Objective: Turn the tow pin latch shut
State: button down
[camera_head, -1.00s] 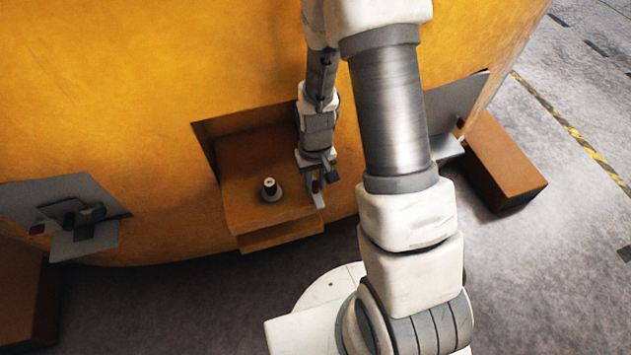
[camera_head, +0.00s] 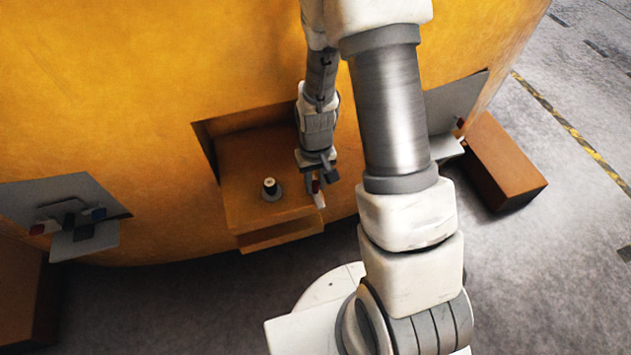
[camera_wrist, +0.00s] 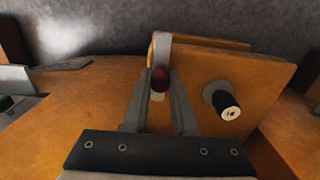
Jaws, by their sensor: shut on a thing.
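The latch shows as a dark red knob (camera_wrist: 160,78) with a pale grey strip (camera_wrist: 161,48) beyond it, at the edge of an orange ledge. The red knob also shows in the head view (camera_head: 316,186). My gripper (camera_wrist: 159,92) is shut on the knob, one grey finger on each side. In the head view my gripper (camera_head: 321,188) reaches down at the ledge's right side. A black pin with a pale top (camera_head: 270,187) stands upright on the ledge, left of my gripper. In the wrist view the pin (camera_wrist: 228,108) is at the right, apart from the fingers.
The ledge (camera_head: 245,208) sits in a recess of the large yellow casting (camera_head: 150,90). A grey bracket plate (camera_head: 60,192) with red and blue parts is at the left. Another grey plate (camera_head: 455,103) and a brown block (camera_head: 500,165) are at the right. Grey floor (camera_head: 200,305) is open in front.

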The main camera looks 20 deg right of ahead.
jog(key=shift+a+m, duration=0.1)
jog(key=shift+m, duration=0.2)
jog(key=m, duration=0.1)
jog(key=a+m, duration=0.1)
jog(key=m, duration=0.1)
jog(key=shift+w+a+m, duration=0.15)
jog(key=shift+m, duration=0.15)
jog(key=m, duration=0.1)
jog(key=a+m+p, duration=0.1)
jog(key=m, duration=0.2)
jog(key=shift+w+a+m, duration=0.15)
jog(key=shift+w+m, duration=0.15)
jog(key=shift+w, duration=0.1)
jog(key=m+p, duration=0.1)
jog(key=m, duration=0.1)
jog(key=w+a+m+p, duration=0.1)
jog(key=m, duration=0.1)
jog(key=shift+w+r+m, duration=0.1)
jog(key=shift+w+m, duration=0.05)
jog(key=shift+m, duration=0.15)
jog(key=shift+w+a+m+p, duration=0.1)
jog(key=shift+w+m+p, duration=0.3)
jog(key=shift+m, duration=0.35)
jog(key=shift+w+d+m+p, duration=0.15)
jog(key=shift+m+p, duration=0.3)
jog(key=shift+m, duration=0.35)
jog(key=shift+w+a+m+p, duration=0.15)
jog(key=shift+w+m+p, duration=0.25)
jog(key=shift+m, duration=0.35)
